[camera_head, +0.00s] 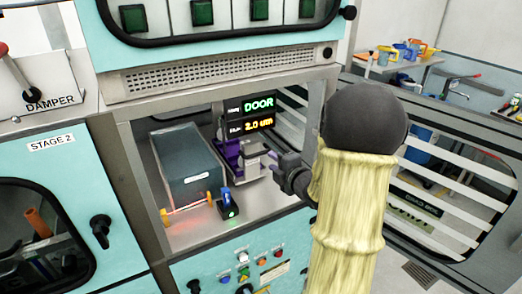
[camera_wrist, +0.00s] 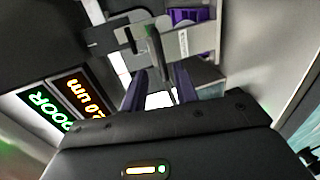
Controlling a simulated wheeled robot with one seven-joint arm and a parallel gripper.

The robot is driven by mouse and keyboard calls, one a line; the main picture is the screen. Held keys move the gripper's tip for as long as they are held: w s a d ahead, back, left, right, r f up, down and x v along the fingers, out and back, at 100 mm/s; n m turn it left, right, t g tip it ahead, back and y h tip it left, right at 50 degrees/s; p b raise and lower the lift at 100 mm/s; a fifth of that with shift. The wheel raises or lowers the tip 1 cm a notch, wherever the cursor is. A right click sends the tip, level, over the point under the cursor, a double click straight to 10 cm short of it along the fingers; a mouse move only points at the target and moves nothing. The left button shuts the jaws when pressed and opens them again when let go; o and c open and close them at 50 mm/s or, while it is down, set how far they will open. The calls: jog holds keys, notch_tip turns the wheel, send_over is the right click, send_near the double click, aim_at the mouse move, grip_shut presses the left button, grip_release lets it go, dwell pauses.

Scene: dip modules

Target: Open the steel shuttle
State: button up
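A pale steel piece with an upright dark handle, which looks like the steel shuttle, shows in the wrist view (camera_wrist: 185,43), just beyond my fingertips. In the head view the steel piece (camera_head: 254,166) sits by a purple holder (camera_head: 229,152) inside the open chamber, partly hidden by my gripper. My gripper (camera_head: 272,160) reaches in from the right. In the wrist view its two dark fingers (camera_wrist: 158,82) stand apart with nothing seen held between them. The handle is ahead of the fingers; I cannot tell whether they touch it.
A grey box (camera_head: 190,170) stands left in the chamber, with a small black device (camera_head: 228,208) in front. The slatted open door (camera_head: 440,190) is on the right. A control panel (camera_head: 240,270) lies below.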

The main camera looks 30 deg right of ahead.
aim_at(261, 153)
jog(key=p+x, duration=0.3)
jog(key=x, duration=0.6)
jog(key=shift+s, duration=0.1)
grip_shut()
